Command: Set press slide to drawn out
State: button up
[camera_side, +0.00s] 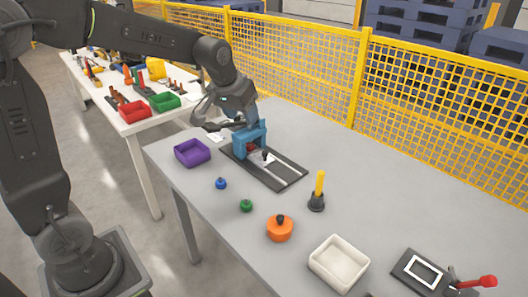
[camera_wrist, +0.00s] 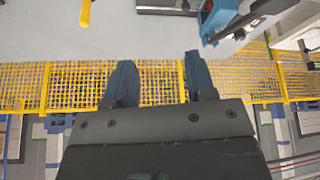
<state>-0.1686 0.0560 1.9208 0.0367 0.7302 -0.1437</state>
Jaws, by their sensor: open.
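The press is a blue arch-shaped frame (camera_side: 249,139) on a dark base plate with pale rails (camera_side: 283,174). Its slide (camera_side: 257,158), a pale plate with a black knob, sits close to the arch at the rear end of the rails. The long front part of the rails is bare. Part of the blue press (camera_wrist: 221,14) shows there at the upper right.
A purple bin (camera_side: 192,153) stands left of the press. Blue (camera_side: 221,183) and green (camera_side: 246,205) knobs, an orange lidded pot (camera_side: 280,229), a yellow-handled tool (camera_side: 319,188), a white tray (camera_side: 339,261) and a red-handled clamp (camera_side: 482,282) stand in front. Yellow fencing (camera_side: 310,65) runs behind.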

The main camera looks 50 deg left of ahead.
jog(key=n, duration=0.2)
send_near(265, 152)
jog(key=shift+g, duration=0.3)
jog(key=x, duration=0.9)
jog(key=shift+w, duration=0.2)
jog(key=shift+c, duration=0.4)
grip_shut()
